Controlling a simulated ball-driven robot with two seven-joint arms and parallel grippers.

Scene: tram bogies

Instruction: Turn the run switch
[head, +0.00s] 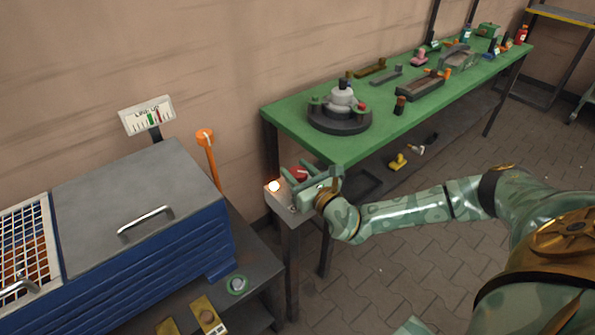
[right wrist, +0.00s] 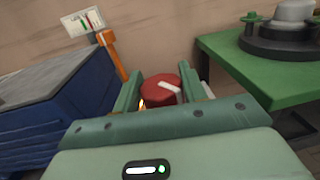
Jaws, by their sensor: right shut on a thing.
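The run switch is a red knob (right wrist: 160,88) with a white bar on its top. It sits on a small grey post (head: 290,222) between the blue cabinet and the green bench. A lamp (head: 274,186) glows at the left on the post's top. My right gripper (head: 304,179) is at the post's top, shut on the red knob. In the right wrist view the two green fingers of my right gripper (right wrist: 158,92) stand on either side of the knob. The fingers partly hide the knob in the head view. My left gripper is not in view.
A blue cabinet (head: 150,268) with a grey lid stands left, with an orange lever (head: 205,145) and a gauge (head: 148,117) behind it. A green bench (head: 385,120) bearing several parts stands right. Paved floor (head: 400,270) is open in front.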

